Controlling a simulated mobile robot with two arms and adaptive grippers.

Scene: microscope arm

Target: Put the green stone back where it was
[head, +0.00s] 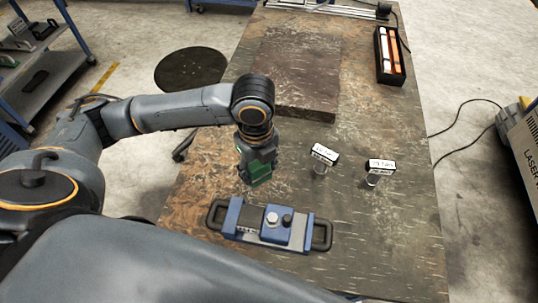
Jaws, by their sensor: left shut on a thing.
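A green stone (260,173) shows at the lower end of my left gripper (257,168), which points down over the table. The left gripper is shut on the green stone. The stone is just behind a blue device with black side handles (269,222); whether it touches the table I cannot tell. To its right stand two small metal posts with white labels, one nearer (323,157) and one further right (380,168). My right gripper is not in view.
The worn table (400,230) has a raised dark slab (296,75) at the back. A black box with orange and white items (389,55) stands at the back right. A round black stool (190,68) is left of the table. The table's right front is clear.

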